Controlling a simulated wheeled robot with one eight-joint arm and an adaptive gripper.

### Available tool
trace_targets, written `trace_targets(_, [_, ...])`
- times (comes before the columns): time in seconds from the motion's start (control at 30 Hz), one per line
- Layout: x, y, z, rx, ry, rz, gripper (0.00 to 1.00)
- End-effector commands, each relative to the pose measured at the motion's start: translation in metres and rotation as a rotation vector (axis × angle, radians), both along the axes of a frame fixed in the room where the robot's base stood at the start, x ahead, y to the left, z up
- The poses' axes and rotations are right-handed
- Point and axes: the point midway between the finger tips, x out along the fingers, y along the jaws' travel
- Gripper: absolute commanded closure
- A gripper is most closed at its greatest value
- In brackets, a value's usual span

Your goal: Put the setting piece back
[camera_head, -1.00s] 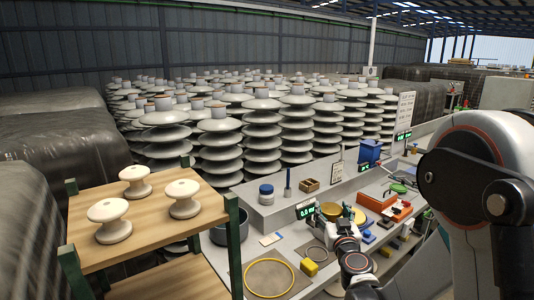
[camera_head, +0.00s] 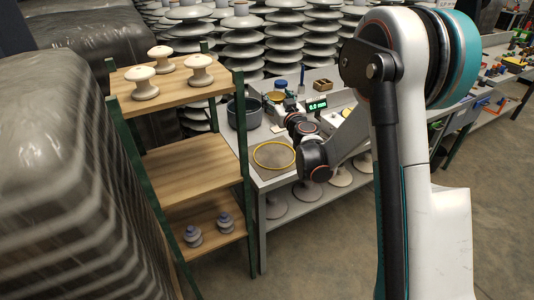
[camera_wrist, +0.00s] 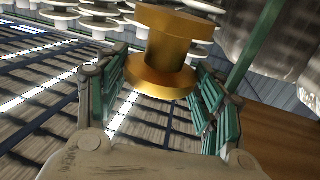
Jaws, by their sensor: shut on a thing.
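The setting piece (camera_wrist: 165,50) is a shiny gold, spool-shaped piece with two wide flanges, seen in the wrist view. My gripper (camera_wrist: 160,88) has its green-padded fingers on either side of it and holds it. In the head view my gripper (camera_head: 280,103) is above the workbench, left of the display, with a small gold patch at its end. The display (camera_head: 317,105) is lit green and seems to read 0.0 mm. My arm hides much of the bench.
A wooden shelf rack (camera_head: 190,158) stands left of the bench, with white spool insulators (camera_head: 144,83) on top and small grey-blue pieces (camera_head: 193,236) below. A dark pot (camera_head: 244,113) and a wooden box (camera_head: 323,85) are nearby. Insulator stacks (camera_head: 243,50) rise behind.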

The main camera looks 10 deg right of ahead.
Motion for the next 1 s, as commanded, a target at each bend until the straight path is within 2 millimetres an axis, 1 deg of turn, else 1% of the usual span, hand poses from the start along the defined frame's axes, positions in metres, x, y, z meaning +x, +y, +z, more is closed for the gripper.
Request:
trace_targets(0.03, [0.001, 0.0, -0.015, 0.0, 0.0, 0.0, 0.79])
trace_targets(0.1, [0.001, 0.0, -0.033, 0.0, 0.0, 0.0, 0.79])
trace_targets(0.4, [0.0, 0.0, -0.105, 0.0, 0.0, -0.001, 0.79])
trace_targets(0.5, [0.0, 0.0, -0.124, 0.0, 0.0, -0.001, 0.79])
trace_targets(0.6, [0.0, 0.0, -0.136, 0.0, 0.0, -0.001, 0.79])
trace_targets(0.83, [0.0, 0.0, -0.148, 0.0, 0.0, -0.001, 0.79])
trace_targets(1.0, [0.0, 0.0, -0.173, 0.0, 0.0, -0.001, 0.79])
